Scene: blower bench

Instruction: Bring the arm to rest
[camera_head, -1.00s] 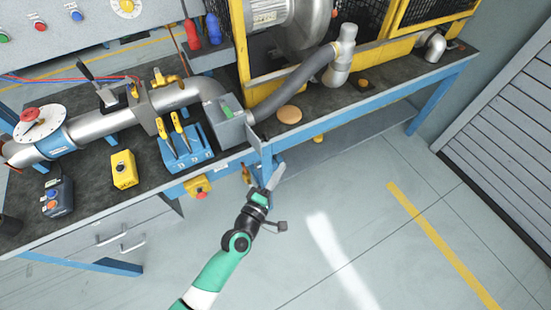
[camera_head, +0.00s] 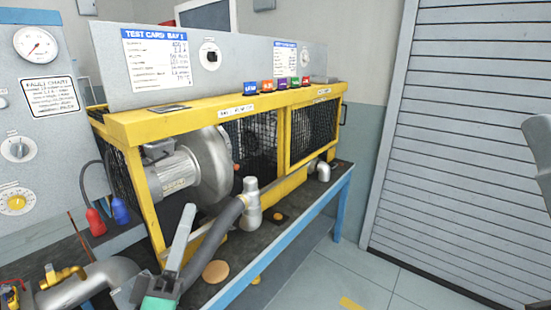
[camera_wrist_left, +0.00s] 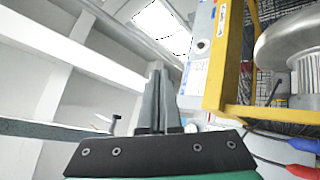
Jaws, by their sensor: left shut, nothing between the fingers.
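My left gripper (camera_head: 186,222) rises from the bottom of the head view, in front of the bench, its grey fingers pointing up. In the left wrist view the two fingers (camera_wrist_left: 160,100) stand pressed together with nothing between them. The fingers overlap part of the grey hose (camera_head: 225,215) in the head view; I cannot tell how far apart they are. The rest of my left arm is below the picture. My right gripper does not show clearly; only a cut-off grey shape is at the right edge of the head view.
The yellow blower cage (camera_head: 150,120) stands on the blue-framed bench (camera_head: 310,222). The silver blower (camera_head: 180,170) is inside.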

